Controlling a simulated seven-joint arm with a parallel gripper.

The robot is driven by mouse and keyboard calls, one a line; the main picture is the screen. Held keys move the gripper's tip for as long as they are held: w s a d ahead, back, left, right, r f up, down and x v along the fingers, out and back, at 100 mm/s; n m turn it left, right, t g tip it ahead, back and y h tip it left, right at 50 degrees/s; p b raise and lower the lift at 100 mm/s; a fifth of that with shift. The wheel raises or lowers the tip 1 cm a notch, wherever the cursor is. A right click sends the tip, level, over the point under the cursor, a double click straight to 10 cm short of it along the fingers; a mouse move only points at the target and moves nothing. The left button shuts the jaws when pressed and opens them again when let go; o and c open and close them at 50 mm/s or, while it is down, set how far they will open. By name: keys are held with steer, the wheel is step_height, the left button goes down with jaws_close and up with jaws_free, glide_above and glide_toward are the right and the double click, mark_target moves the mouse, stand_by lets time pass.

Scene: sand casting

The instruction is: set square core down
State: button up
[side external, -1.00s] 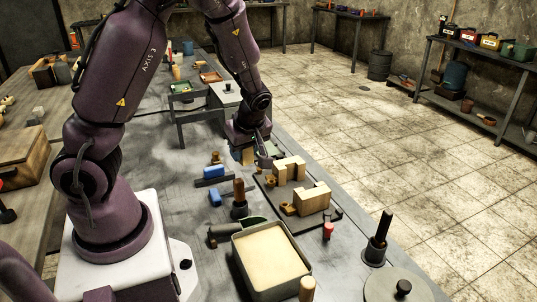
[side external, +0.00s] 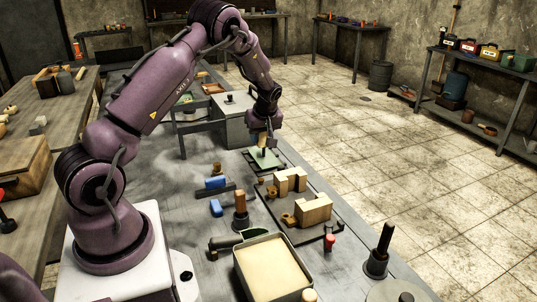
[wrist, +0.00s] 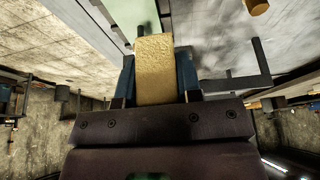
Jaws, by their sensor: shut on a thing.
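The square core (wrist: 155,68) is a sandy yellow block. In the wrist view it stands between the two blue-grey fingers of my gripper (wrist: 157,82), which is shut on it. In the side view my gripper (side external: 266,136) points down with the small pale core (side external: 262,143) beneath it. Directly below is a pale green plate (side external: 270,163) on the bench. The core's lower end is at or just above this plate; I cannot tell if they touch. The green plate also shows as a strip in the wrist view (wrist: 128,12).
A dark board with wooden blocks (side external: 312,211) lies nearer the camera. A sand-filled tray (side external: 270,266) stands at the front. Blue blocks (side external: 216,207) and a wooden-handled tool (side external: 240,208) are to the left. A grey box (side external: 237,128) stands behind.

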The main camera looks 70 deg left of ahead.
glide_above(267, 160)
steer(key=d, duration=0.1)
steer(key=f, duration=0.6)
steer(key=shift+d, duration=0.2)
steer(key=shift+f, duration=1.5)
steer(key=shift+f, duration=0.15)
steer(key=o, duration=0.9)
steer(key=shift+o, duration=0.2)
